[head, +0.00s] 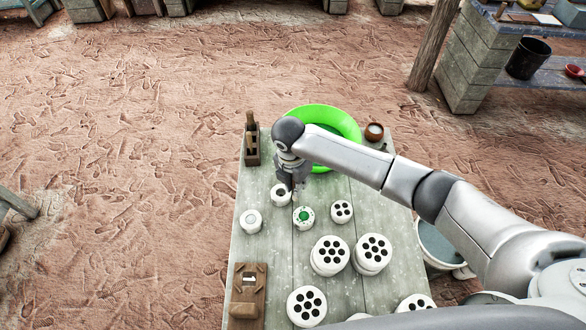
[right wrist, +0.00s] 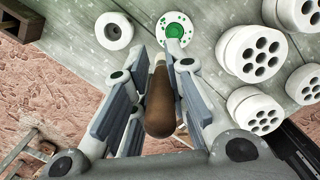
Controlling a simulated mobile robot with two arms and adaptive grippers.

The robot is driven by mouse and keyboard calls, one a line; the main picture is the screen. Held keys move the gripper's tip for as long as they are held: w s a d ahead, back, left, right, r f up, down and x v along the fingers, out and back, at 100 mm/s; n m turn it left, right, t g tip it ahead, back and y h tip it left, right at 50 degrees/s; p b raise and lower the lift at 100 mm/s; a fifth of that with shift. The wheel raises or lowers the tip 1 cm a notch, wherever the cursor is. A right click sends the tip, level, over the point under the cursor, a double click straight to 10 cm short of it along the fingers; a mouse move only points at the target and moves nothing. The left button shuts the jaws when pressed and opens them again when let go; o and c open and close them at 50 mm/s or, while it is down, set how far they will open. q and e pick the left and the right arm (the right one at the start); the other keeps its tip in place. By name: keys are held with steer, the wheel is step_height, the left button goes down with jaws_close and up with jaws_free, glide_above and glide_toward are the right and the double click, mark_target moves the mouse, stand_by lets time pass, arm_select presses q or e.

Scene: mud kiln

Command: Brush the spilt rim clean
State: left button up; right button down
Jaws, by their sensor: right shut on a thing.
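The white round piece (head: 304,217) with the green-filled hole stands on the table, with green specks on its rim. It also shows at the top of the right wrist view (right wrist: 174,30), just beyond my fingertips. My right gripper (head: 290,187) is shut on a tool with a brown wooden handle (right wrist: 161,105). In the head view the gripper is up and left of the green-filled piece, over a white piece with a dark hole (head: 281,195). My left gripper is not in view.
Several white pieces with many holes (head: 330,255) crowd the table's near right. A large green basin (head: 343,119) and a brown pot (head: 374,132) stand at the back. A wooden rack (head: 252,158) and a wooden mould (head: 247,308) line the left edge.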

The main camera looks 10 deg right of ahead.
mark_target(296, 200)
steer(key=shift+w+f, duration=0.1)
steer(key=shift+f, duration=0.05)
steer(key=shift+s, duration=0.2)
steer(key=shift+s+f+b, duration=0.4)
steer(key=shift+b, duration=0.45)
steer(key=shift+w+f+b, duration=0.1)
steer(key=shift+f+b, duration=0.65)
steer(key=shift+f, duration=0.05)
step_height(296, 200, down, 3)
steer(key=b, duration=0.3)
steer(key=shift+f, duration=0.65)
arm_select(q)
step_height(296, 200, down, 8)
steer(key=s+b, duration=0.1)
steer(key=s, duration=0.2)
steer(key=shift+b, duration=0.35)
arm_select(e)
steer(key=shift+w+f, duration=0.1)
steer(key=shift+f, duration=1.2)
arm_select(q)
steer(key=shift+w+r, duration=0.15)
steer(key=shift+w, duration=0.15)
